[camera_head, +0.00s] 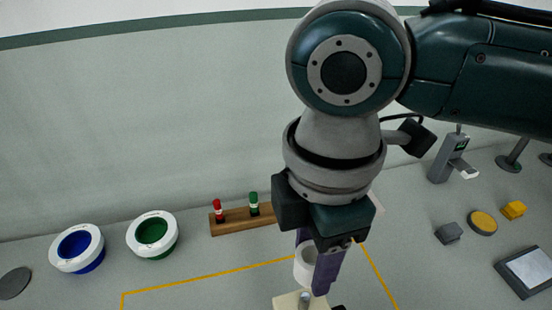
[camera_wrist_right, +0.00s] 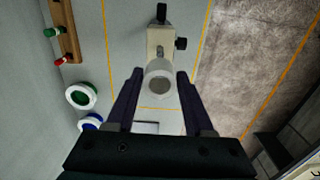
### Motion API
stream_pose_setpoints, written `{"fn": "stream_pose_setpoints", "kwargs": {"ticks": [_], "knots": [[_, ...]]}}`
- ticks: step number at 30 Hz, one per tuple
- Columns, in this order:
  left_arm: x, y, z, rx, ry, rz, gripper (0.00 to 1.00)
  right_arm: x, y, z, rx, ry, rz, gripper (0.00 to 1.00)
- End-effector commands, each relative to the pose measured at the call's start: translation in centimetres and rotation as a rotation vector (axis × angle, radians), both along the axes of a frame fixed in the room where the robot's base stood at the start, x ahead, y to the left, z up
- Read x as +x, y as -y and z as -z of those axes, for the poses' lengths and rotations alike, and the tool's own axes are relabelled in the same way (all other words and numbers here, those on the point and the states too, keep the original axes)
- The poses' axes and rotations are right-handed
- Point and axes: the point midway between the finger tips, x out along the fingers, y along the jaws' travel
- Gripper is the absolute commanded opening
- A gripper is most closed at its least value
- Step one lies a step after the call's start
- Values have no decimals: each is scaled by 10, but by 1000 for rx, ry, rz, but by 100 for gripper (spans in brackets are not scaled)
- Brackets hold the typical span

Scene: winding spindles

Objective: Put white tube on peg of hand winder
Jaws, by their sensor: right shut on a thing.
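The white tube (camera_head: 303,274) is between the purple fingers of my right gripper (camera_head: 313,268), which is shut on it. In the right wrist view the tube (camera_wrist_right: 160,73) shows its round end between the fingertips of the right gripper (camera_wrist_right: 160,80). The cream block of the hand winder (camera_head: 287,301) shows at the bottom edge of the head view, with the metal peg (camera_head: 305,298) on it. I cannot tell whether tube and peg touch. My left gripper is out of view.
A wooden rack (camera_head: 238,219) with red and green pieces is behind. A yellow line (camera_head: 200,276) marks the work area. At right are a grey stand (camera_head: 442,158), small blocks and a tablet (camera_head: 527,270).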

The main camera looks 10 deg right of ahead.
Motion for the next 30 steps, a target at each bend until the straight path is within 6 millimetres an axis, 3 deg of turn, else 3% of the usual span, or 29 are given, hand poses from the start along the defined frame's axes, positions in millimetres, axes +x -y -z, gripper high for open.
{"fn": "stream_pose_setpoints", "kwargs": {"ticks": [2, 18, 30], "knots": [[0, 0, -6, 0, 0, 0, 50, 0, 0, -3, 0, -1, 1, 1], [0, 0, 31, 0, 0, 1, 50, 0, 0, 53, 0, -1, 0, 1], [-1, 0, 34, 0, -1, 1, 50, 0, 0, 58, 0, -1, -1, 1]]}}
